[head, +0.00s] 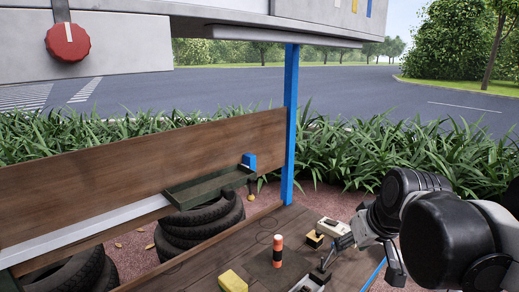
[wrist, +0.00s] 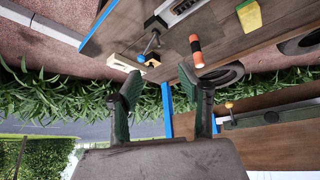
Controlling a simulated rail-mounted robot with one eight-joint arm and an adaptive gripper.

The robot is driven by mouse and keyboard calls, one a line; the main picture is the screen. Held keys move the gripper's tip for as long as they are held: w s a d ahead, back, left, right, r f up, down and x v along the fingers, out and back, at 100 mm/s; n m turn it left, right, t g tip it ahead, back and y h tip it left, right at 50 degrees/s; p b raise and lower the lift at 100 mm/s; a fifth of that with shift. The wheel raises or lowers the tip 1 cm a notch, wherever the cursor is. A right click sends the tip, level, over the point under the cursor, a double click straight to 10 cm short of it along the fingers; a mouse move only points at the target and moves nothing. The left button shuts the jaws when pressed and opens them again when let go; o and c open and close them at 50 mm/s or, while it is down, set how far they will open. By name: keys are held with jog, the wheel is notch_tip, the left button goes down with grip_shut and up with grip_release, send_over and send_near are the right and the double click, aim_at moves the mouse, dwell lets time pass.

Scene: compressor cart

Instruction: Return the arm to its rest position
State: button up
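My arm (head: 440,235) comes in from the right of the head view, dark and bent, over the right end of the wooden bench. My gripper (wrist: 158,77) shows in the wrist view with its two dark green-padded fingers spread apart and nothing between them. In the head view its fingers are hard to make out against the arm and the bench items.
On the bench (head: 253,262) are an orange-and-black cylinder (head: 278,250), a yellow block (head: 232,281), a beige block (head: 333,228) and a yellow-black block (head: 314,239). A blue post (head: 290,125) stands behind. A red knob (head: 68,42) is at upper left.

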jog(key=s+f+m+h, duration=0.1)
jog(key=s+f+m, duration=0.1)
jog(key=s, duration=1)
jog(key=shift+a+f+t, duration=0.15)
jog(key=shift+f+t, duration=0.25)
jog(key=shift+f, duration=0.05)
